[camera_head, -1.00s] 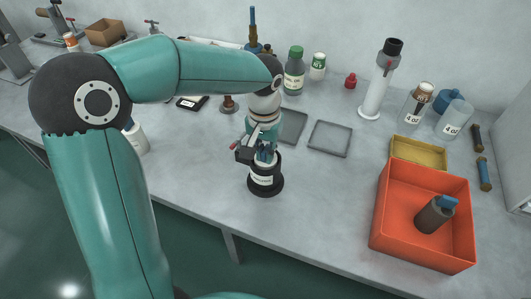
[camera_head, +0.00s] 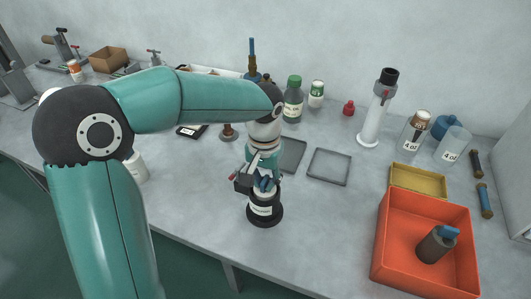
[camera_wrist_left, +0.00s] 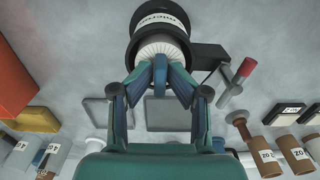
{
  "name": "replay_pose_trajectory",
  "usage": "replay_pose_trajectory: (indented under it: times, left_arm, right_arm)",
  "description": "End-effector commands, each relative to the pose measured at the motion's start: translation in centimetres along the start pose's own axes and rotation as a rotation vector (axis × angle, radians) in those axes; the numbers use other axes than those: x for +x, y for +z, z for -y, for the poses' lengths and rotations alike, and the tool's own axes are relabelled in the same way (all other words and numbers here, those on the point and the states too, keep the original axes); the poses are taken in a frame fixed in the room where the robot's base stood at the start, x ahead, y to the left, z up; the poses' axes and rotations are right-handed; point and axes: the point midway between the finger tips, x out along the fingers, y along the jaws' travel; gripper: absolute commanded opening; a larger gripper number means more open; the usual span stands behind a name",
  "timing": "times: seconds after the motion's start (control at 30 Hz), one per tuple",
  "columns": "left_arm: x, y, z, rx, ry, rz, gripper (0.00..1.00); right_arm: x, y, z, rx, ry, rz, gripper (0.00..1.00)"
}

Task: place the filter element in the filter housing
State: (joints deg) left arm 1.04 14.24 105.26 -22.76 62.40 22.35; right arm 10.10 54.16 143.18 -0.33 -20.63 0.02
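The filter housing (camera_head: 264,210) is a dark cup with a white label, upright near the table's front edge. In the left wrist view the housing (camera_wrist_left: 160,17) is at the top. The white pleated filter element (camera_wrist_left: 158,48) shows at its mouth; how deep it sits is hidden. My left gripper (camera_head: 265,183) is right above the housing. In the left wrist view its fingers (camera_wrist_left: 160,75) close on the element's blue tab. A grey, used-looking element (camera_head: 436,244) with a blue tab lies in the orange crate (camera_head: 382,245). My right gripper is out of view.
A black part with a red-ended lever (camera_wrist_left: 240,75) is beside the housing. Two flat grey trays lie behind, one at the centre (camera_head: 330,168). A yellow tray (camera_head: 418,180) adjoins the crate. Bottles and a white column (camera_head: 374,115) stand farther back. The table between housing and crate is clear.

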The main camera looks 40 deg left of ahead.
Motion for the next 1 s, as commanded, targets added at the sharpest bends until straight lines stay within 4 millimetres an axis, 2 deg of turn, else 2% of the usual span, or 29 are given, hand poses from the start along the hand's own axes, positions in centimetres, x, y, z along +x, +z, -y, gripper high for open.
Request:
replay_pose_trajectory:
  times: [0.3,0.5,0.7,1.0]
  left_arm:
    - [-6.9,-0.1,0.0,0.000,0.002,-0.010,0.37]
    - [-10.0,-0.1,0.0,-0.001,0.002,-0.007,0.37]
    - [-11.1,0.0,0.1,0.000,0.001,-0.005,0.37]
    - [-11.1,0.0,0.1,-0.001,0.001,-0.005,0.37]
  right_arm:
    - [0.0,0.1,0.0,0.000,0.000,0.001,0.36]
    - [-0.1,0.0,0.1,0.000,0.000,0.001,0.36]
    - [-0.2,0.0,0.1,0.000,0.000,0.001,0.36]
    - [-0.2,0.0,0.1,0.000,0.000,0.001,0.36]
